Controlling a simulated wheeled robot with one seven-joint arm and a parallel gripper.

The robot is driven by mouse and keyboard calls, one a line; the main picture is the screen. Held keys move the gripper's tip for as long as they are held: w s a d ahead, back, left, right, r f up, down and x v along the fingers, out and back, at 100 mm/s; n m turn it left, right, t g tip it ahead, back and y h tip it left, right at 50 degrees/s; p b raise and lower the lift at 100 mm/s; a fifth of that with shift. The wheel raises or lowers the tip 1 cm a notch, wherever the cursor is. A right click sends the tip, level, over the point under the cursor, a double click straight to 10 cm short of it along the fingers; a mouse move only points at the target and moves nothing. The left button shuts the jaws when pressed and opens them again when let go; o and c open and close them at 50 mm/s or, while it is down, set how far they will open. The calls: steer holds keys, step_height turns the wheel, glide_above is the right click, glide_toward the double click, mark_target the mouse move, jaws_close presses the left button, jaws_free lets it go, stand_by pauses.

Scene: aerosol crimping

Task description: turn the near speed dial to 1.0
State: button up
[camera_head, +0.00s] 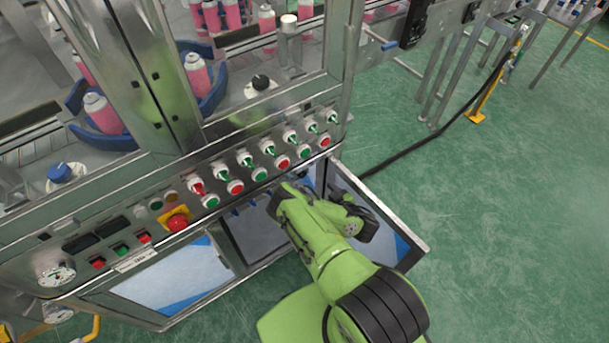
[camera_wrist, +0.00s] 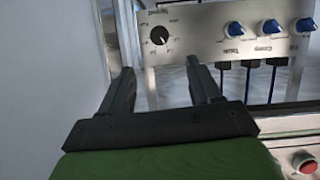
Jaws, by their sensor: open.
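The likely speed dial (camera_wrist: 159,36) is a round black knob with a white pointer mark. It sits on a pale panel (camera_wrist: 200,48) in the wrist view, with a printed scale around it too small to read. The lettering appears upside down. My gripper (camera_wrist: 160,68) is open and empty. Its two dark fingers point toward the panel, with the dial between and beyond their tips, apparently untouched. In the head view, my arm reaches into an open lower cabinet of the machine; the dial is not visible there and the fingertips are hard to make out.
Blue knobs (camera_wrist: 270,27) sit right of the dial on the same panel. An open cabinet door (camera_head: 385,222) stands right of my arm. Red and green buttons and switches (camera_head: 260,174) line the machine front above. A red emergency button (camera_head: 177,222) is at left.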

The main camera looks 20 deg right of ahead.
mark_target(303, 175)
steer(key=b+x, duration=0.2)
steer(key=x, duration=0.4)
steer(key=b+x, duration=0.3)
steer(key=x, duration=0.3)
steer(key=shift+f, duration=0.3)
steer(key=shift+w, duration=0.45)
steer(key=c, duration=1)
steer(key=shift+c, duration=0.2)
